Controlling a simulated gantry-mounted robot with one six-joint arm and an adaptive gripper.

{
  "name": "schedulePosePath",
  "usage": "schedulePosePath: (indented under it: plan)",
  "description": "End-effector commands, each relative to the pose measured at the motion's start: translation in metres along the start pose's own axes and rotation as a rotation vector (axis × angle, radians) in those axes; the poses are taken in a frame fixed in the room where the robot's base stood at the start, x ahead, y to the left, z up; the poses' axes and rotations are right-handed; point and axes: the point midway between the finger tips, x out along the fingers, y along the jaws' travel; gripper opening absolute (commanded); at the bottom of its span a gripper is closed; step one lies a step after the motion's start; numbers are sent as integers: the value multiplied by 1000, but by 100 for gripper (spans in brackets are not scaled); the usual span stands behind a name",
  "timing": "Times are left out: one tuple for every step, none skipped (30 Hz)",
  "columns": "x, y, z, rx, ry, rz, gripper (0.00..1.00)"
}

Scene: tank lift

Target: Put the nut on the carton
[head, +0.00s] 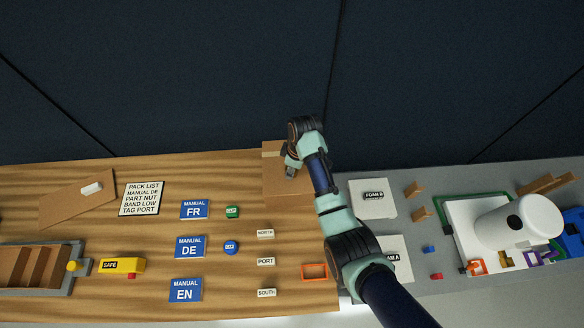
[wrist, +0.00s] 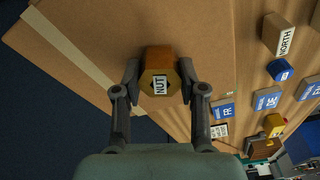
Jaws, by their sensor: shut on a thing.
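The nut (wrist: 159,77) is a brown hexagonal block with a white NUT label on its top. My gripper (wrist: 160,84) is shut on it, with one finger on each side, in the wrist view. The carton (head: 276,184) is a brown cardboard box with a pale tape strip, at the back middle of the bench in the head view. It fills much of the wrist view (wrist: 185,25) behind the nut. In the head view my gripper (head: 290,172) is over the carton, and the nut is hidden there. I cannot tell whether the nut touches the carton.
A foam A pad (head: 393,246) and a foam B pad (head: 372,205) lie to the right.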

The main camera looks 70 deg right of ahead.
Motion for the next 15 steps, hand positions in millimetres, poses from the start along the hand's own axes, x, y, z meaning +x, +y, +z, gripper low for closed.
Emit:
schedulePosePath:
  plan:
    - [-1,0,0,0,1,1,0]
    - [-1,0,0,0,1,1,0]
    - [-1,0,0,0,1,1,0]
    - [-1,0,0,0,1,1,0]
    - [0,0,0,0,1,1,0]
    - [1,0,0,0,0,0,0]
    - [2,0,0,0,0,0,0]
    - [3,0,0,0,0,0,42]
    - [2,0,0,0,0,0,49]
    - [2,0,0,0,0,0,54]
    - [2,0,0,0,0,0,59]
    - [2,0,0,0,0,0,66]
    - [2,0,0,0,0,0,66]
    - [2,0,0,0,0,0,66]
    - [2,0,0,0,0,0,66]
